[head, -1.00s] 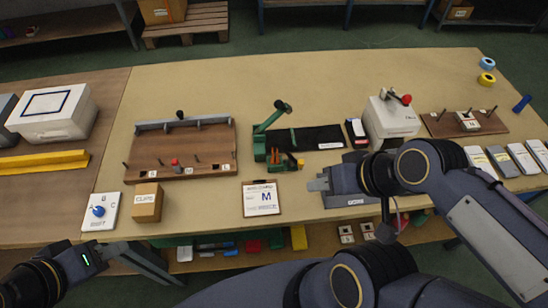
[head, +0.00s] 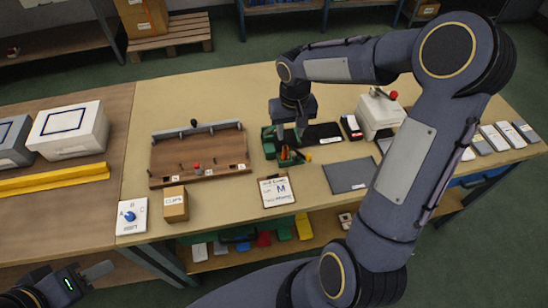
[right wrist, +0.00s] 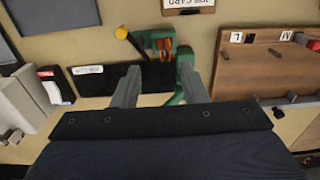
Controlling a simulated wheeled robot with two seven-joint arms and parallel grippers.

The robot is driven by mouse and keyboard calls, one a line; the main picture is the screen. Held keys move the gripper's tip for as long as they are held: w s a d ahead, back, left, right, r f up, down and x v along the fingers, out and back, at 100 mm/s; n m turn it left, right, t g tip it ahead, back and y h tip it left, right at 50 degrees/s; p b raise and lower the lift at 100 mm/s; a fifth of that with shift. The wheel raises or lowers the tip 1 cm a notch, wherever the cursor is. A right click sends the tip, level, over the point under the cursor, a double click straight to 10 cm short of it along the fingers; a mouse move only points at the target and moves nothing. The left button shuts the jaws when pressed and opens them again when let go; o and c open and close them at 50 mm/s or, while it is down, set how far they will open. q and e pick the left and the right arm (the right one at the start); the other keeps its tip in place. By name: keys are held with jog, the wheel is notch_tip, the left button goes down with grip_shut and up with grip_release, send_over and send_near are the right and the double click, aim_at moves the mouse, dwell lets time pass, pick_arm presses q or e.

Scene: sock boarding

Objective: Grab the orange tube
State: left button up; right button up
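A small orange piece, which looks like the orange tube (head: 285,153), sits at the green fixture (head: 269,143) in the middle of the table. It also shows in the right wrist view (right wrist: 166,46), partly among green parts, so its full shape is unclear. My right gripper (head: 290,132) points down above the fixture. In the right wrist view (right wrist: 159,68) its two fingers are apart with nothing held between them, and the orange piece lies just beyond the fingertips. My left gripper (head: 97,270) is low at the left, off the table's front edge; its finger opening is not clear.
A yellow-ended part (right wrist: 121,33) lies beside the orange piece. A black mat (head: 322,133) is right of the fixture, a wooden peg board (head: 215,165) left, a job card (head: 275,191) in front. A white machine (head: 380,115) and grey plate (head: 348,175) are at right.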

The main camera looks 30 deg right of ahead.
aim_at(285, 147)
jog(key=shift+w+a+f, duration=0.3)
jog(key=shift+w+f, duration=0.35)
jog(key=shift+f, duration=0.25)
notch_tip(285, 147, down, 8)
jog(key=shift+r+p, duration=0.1)
jog(key=shift+p, duration=0.75)
pick_arm(q)
jog(key=shift+s+a+r, duration=0.1)
jog(key=shift+a+r, duration=0.1)
jog(key=shift+r, duration=0.35)
jog(key=shift+s+a+r, duration=0.1)
jog(key=shift+a+r, duration=0.05)
jog(key=shift+r, duration=0.35)
pick_arm(e)
jog(key=shift+c, duration=0.5)
grip_shut()
